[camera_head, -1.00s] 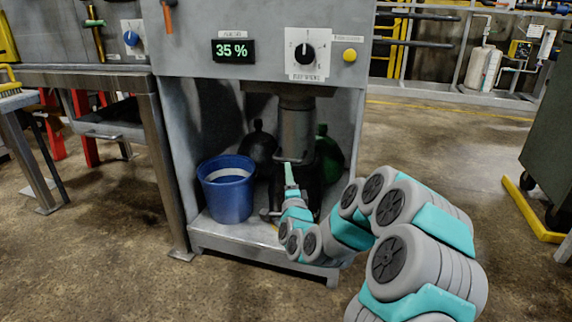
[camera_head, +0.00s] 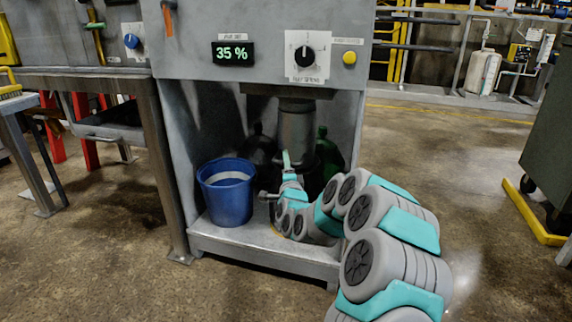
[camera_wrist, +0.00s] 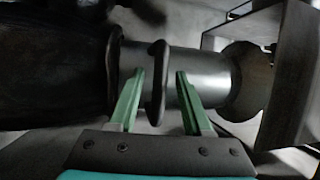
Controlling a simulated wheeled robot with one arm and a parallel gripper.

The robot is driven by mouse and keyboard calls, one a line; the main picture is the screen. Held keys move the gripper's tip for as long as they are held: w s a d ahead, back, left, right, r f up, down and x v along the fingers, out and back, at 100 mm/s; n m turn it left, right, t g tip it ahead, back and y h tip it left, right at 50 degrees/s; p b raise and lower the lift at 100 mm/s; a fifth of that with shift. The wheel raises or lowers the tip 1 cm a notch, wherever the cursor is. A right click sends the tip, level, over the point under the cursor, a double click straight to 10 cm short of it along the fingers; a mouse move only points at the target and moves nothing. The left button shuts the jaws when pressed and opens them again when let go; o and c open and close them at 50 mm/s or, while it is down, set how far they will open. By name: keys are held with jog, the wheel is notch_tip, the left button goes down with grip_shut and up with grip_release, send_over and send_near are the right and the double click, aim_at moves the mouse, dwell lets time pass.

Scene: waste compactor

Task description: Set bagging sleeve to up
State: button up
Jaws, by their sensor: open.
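The bagging sleeve appears to be the grey metal cylinder (camera_head: 297,125) hanging under the machine, with a black bag below it. In the wrist view the cylinder (camera_wrist: 200,77) lies sideways, with the black bag (camera_wrist: 60,70) at left. A dark ring (camera_wrist: 157,85) around the cylinder stands between my fingers. My gripper (camera_wrist: 159,72) is open, one green finger on each side of the ring, with gaps visible. In the head view my gripper (camera_head: 286,158) is in front of the cylinder's lower part. My arm hides some of the bag.
A blue bucket (camera_head: 227,193) stands on the cabinet floor left of my gripper. Dark bottles (camera_head: 259,147) stand behind. The cabinet's side walls bound the space. A knob (camera_head: 306,53), a yellow button (camera_head: 349,57) and a 35 % display (camera_head: 233,53) are above.

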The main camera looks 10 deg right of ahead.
jog(key=shift+c, duration=0.3)
grip_shut()
dwell(1.1)
